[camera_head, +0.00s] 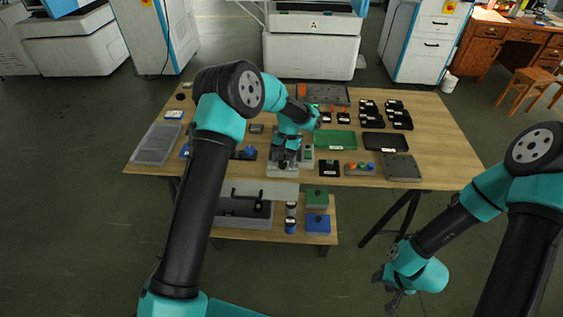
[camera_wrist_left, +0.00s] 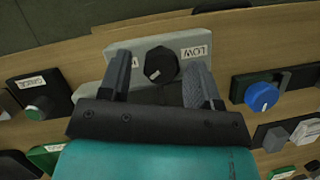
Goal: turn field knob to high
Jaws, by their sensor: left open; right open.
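The field knob is a black knob (camera_wrist_left: 160,67) with a pale pointer mark, on a grey panel (camera_wrist_left: 182,40). A "LOW" label (camera_wrist_left: 194,51) is to its right in the left wrist view; a label on its other side is mostly hidden by a finger. My left gripper (camera_wrist_left: 158,62) is open, with one finger on either side of the knob; I cannot tell whether they touch it. In the head view my left gripper (camera_head: 284,158) is over the grey panel (camera_head: 282,173) and hides the knob. My right gripper (camera_head: 392,288) is open and empty, beyond the table's front right edge.
A blue knob (camera_wrist_left: 262,96) on a black base and a green-and-white knob (camera_wrist_left: 38,107) flank the panel in the wrist view. A green tray (camera_head: 335,140) and several black boxes stand on the table (camera_head: 440,135). A lower shelf holds bins (camera_head: 317,223).

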